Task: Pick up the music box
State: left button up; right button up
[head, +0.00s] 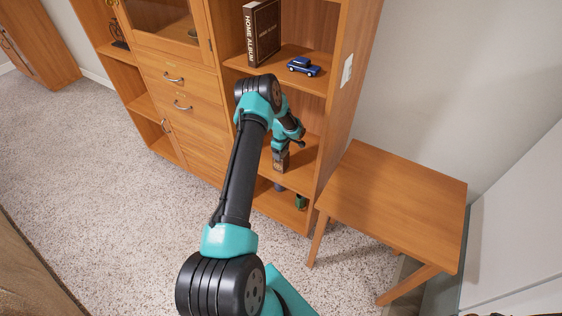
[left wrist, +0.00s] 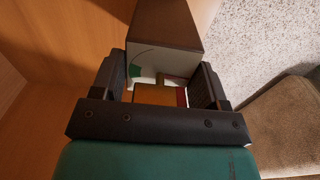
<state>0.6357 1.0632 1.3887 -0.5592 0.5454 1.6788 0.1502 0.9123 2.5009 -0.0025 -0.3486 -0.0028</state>
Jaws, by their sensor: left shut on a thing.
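The music box (left wrist: 167,33) appears in the left wrist view as a dark brown box with a pale inner face and small coloured parts, between my fingers. In the head view it is a small brownish block (head: 281,164) at the middle shelf of the wooden cabinet. My left gripper (left wrist: 160,82) is shut on it, one dark finger on each side; in the head view the gripper (head: 281,151) reaches into the shelf from above. I cannot tell whether the box still touches the shelf. My right gripper is not in view.
The cabinet (head: 196,97) surrounds the shelf, with an upper board holding a brown album (head: 262,32) and a blue toy car (head: 304,66). Small items, one green (head: 300,202), stand on the lower shelf. A bare wooden side table (head: 392,200) stands at right; carpet is open at left.

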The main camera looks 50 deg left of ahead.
pick_arm(q)
jog(key=c, duration=0.5)
jog(key=shift+r, duration=0.15)
jog(key=shift+r, duration=0.6)
notch_tip(320, 180, up, 2)
jog(key=shift+r, duration=0.25)
jog(key=s+d, duration=0.3)
jog(key=d, duration=0.1)
jog(key=s+d, duration=0.4)
jog(key=s+d+r, duration=0.1)
jog(key=s+d, duration=0.2)
jog(key=d, duration=0.1)
jog(key=shift+s, duration=0.3)
